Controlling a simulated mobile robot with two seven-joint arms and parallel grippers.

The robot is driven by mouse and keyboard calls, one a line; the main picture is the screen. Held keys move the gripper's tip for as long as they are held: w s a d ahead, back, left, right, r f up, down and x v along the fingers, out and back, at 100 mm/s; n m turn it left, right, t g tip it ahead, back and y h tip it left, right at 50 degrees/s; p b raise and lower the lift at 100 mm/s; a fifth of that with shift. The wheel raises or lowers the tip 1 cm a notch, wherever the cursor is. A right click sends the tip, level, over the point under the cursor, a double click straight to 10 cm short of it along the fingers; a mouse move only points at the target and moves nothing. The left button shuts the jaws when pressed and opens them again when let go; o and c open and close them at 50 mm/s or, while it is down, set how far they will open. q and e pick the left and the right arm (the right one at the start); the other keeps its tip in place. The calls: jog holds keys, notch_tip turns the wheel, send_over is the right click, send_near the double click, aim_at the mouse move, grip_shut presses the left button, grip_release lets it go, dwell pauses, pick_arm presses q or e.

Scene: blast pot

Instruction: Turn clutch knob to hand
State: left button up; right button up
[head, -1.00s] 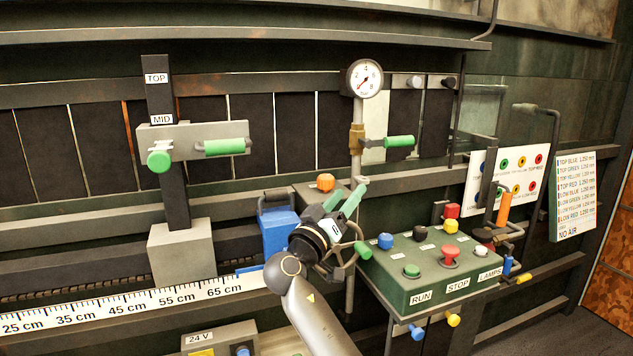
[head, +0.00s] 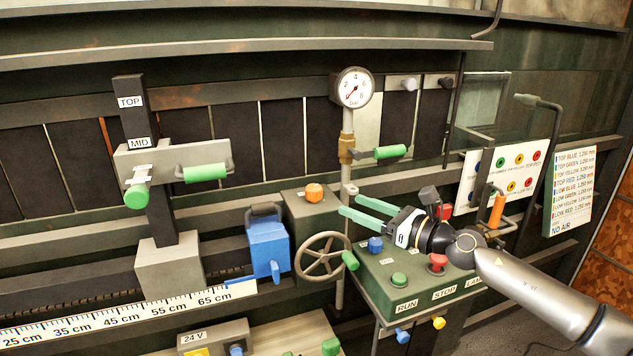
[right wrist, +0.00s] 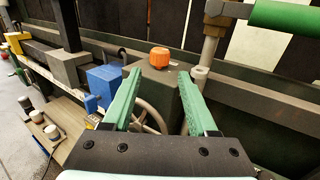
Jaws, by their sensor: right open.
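An orange ribbed knob (head: 314,192), which I take to be the clutch knob, sits on top of a dark green box (head: 303,215). It also shows in the right wrist view (right wrist: 160,57), beyond the fingertips and between them. My right gripper (head: 349,206) is open, with its two green fingers pointing left towards the knob from its right side. A gap is visible between the fingertips and the knob, and nothing is between the fingers. No label or hand mark on the knob can be read. My left gripper is not in view.
A vertical pipe with a pressure gauge (head: 355,88) rises behind. The button panel (head: 420,296) lies under my right gripper.

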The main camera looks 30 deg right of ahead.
aim_at(321, 191)
jog(key=shift+p+x, duration=0.85)
jog(key=shift+x, duration=2.9)
jog(key=p+x, duration=0.1)
jog(key=x, duration=0.2)
jog(key=shift+w, duration=0.25)
jog(key=shift+w+a+f, duration=0.1)
jog(key=shift+w+a, duration=0.2)
jog(key=shift+w, duration=0.35)
jog(key=c, duration=0.4)
grip_shut()
